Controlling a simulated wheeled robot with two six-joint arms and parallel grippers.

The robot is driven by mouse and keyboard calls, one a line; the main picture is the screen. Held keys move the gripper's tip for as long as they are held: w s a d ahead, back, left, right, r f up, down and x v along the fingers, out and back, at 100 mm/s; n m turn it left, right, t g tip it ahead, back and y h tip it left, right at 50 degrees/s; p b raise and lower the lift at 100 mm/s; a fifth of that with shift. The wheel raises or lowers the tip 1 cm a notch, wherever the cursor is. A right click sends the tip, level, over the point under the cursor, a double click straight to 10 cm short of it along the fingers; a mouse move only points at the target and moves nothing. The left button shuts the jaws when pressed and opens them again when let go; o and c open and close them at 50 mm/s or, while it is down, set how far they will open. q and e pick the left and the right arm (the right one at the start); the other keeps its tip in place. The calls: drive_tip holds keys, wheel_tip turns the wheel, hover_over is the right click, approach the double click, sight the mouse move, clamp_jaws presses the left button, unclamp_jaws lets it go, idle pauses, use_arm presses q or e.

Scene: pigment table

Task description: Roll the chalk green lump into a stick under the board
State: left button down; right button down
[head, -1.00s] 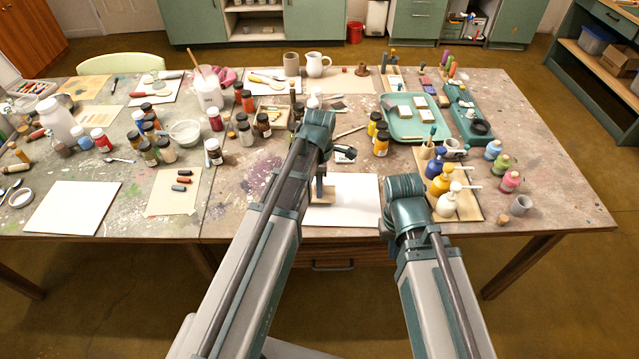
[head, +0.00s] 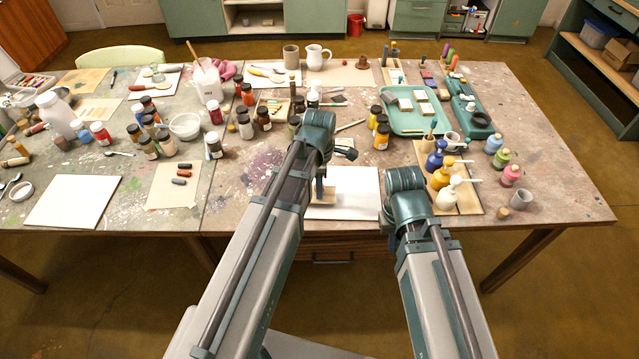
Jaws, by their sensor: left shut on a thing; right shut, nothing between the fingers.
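The wooden board (head: 329,196), a small tan piece with an upright handle, is low over the white sheet (head: 357,190) at the table's front edge. My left gripper (head: 321,172) is shut on the board's handle, mostly covered by my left arm. I cannot tell whether the board touches the sheet. The chalk green lump does not show; the board or my arm may hide it. My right gripper (head: 385,229) shows only as a small dark part beside my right arm, near the sheet's right front corner. It is shut and empty.
Paint jars (head: 264,118) stand behind my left arm. A teal tray (head: 417,122) with pale blocks lies beyond my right arm. Pump bottles (head: 447,192) stand on a wooden board to its right. A tan sheet with dark sticks (head: 180,181) lies to the left.

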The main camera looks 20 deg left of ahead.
use_arm(q)
drive_tip(key=shift+s, duration=0.15)
drive_tip(key=shift+s+d, duration=0.15)
drive_tip(key=shift+s, duration=0.4)
drive_tip(key=shift+w, duration=0.15)
drive_tip(key=shift+w, duration=0.6)
drive_tip(key=shift+a, duration=0.2)
drive_tip(key=shift+w+a+f, duration=0.1)
drive_tip(key=shift+w+a, duration=0.05)
drive_tip(key=shift+w, duration=0.5)
drive_tip(key=shift+w, duration=0.15)
drive_tip(key=shift+w+a, duration=0.15)
drive_tip(key=shift+w, duration=0.4)
